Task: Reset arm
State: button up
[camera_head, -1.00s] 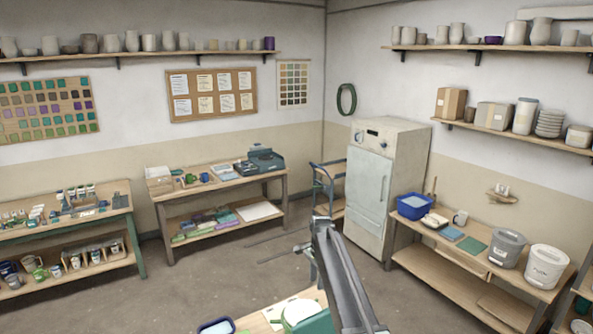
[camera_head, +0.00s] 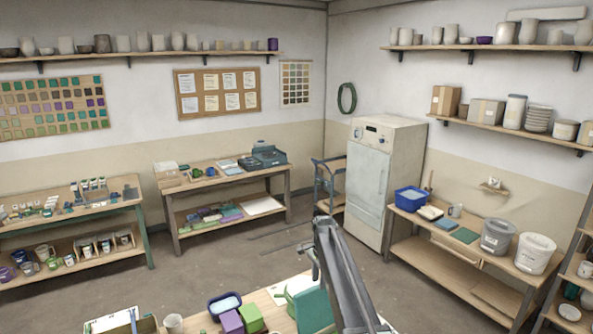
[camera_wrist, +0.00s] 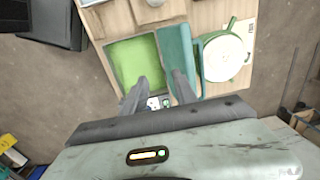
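My gripper (camera_wrist: 160,90) shows in the wrist view with its two dark fingers apart and nothing held between them. The fingers point down over a wooden table (camera_wrist: 200,10). A tray with a bright green inside (camera_wrist: 112,64) lies under the left finger. A teal block (camera_wrist: 180,48) is beside the right finger. A green vessel with a white top (camera_wrist: 222,56) stands to the right. In the head view my arm (camera_head: 340,270) rises from the bottom edge, and its fingertips cannot be made out.
A grey bucket (camera_head: 498,238) and a white bucket (camera_head: 535,254) stand on the right bench. The middle floor is open.

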jog(key=s+d+f+n+b, duration=0.1)
jog(key=s+d+f+b, duration=0.2)
jog(key=s+f+b, duration=0.6)
jog(key=s+d+f+n+b, duration=0.1)
jog(key=s+d+f+b, duration=0.3)
jog(key=s+f+b, duration=0.5)
jog(key=s+d+f+n+b, duration=0.1)
jog(key=s+f+n+b, duration=0.2)
jog(key=s+n, duration=0.6)
jog(key=s+f, duration=0.1)
jog(key=s, duration=0.5)
jog(key=shift+s+d+n+g, duration=0.2)
jog(key=shift+n+g, duration=0.1)
jog(key=shift+n, duration=0.1)
jog(key=shift+d, duration=0.15)
